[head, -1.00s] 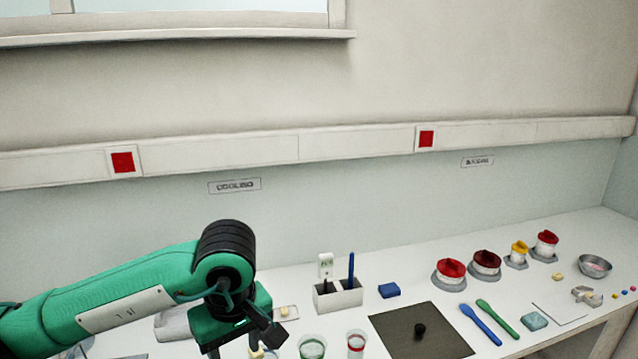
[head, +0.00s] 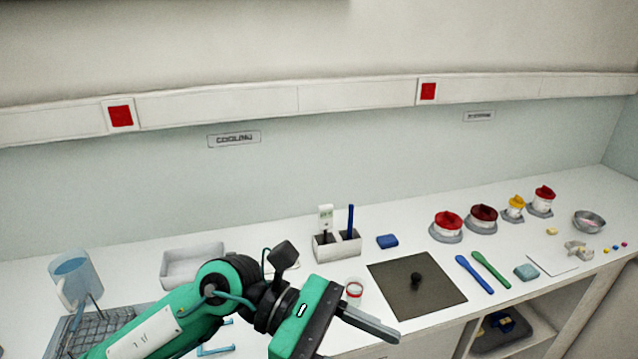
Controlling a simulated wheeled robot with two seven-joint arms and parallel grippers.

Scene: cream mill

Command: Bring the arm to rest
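My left arm comes in from the lower left in the head view, and its green and black gripper (head: 372,322) is in front of the worktop, pointing to the lower right. A grey finger shows at its end, with nothing visible in it. I cannot tell whether its fingers are apart. My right gripper is out of view.
A blue jug (head: 76,278), wire rack (head: 100,330) and white tray (head: 190,262) are at left. Lidded jars (head: 447,226) and spatulas (head: 478,275) are at right.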

